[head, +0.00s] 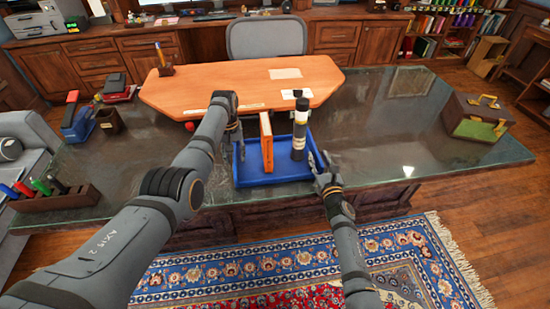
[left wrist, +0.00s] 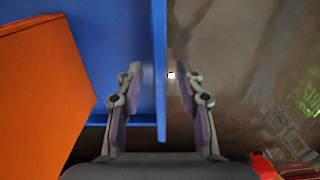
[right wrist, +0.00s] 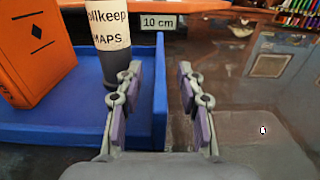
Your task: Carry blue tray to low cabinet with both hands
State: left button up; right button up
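The blue tray (head: 275,179) rests on the glass-topped table (head: 400,120). An orange book-like block (head: 266,145) and a dark tube (head: 299,148) with pale labels stand upright in it. My left gripper (head: 238,135) is open at the tray's left side; in the left wrist view the tray wall (left wrist: 160,60) runs between its fingers (left wrist: 158,88). My right gripper (head: 320,168) is open at the right side; in the right wrist view the wall (right wrist: 160,95) lies between its fingers (right wrist: 158,85). Gaps show beside the walls. I cannot tell which back cabinet (head: 335,35) is the low cabinet.
An orange wooden panel (head: 220,88) lies behind the tray. A green-brown box (head: 475,118) stands at the table's right. A rack of coloured items (head: 50,195) is at the left. A grey chair (head: 265,38) stands behind the table; a patterned rug (head: 300,265) lies in front.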

pick_arm(q)
jog(key=shift+f, duration=0.2)
pick_arm(e)
jog(key=shift+w, duration=0.25)
pick_arm(q)
grip_shut()
pick_arm(e)
grip_shut()
jog(key=shift+r, duration=0.15)
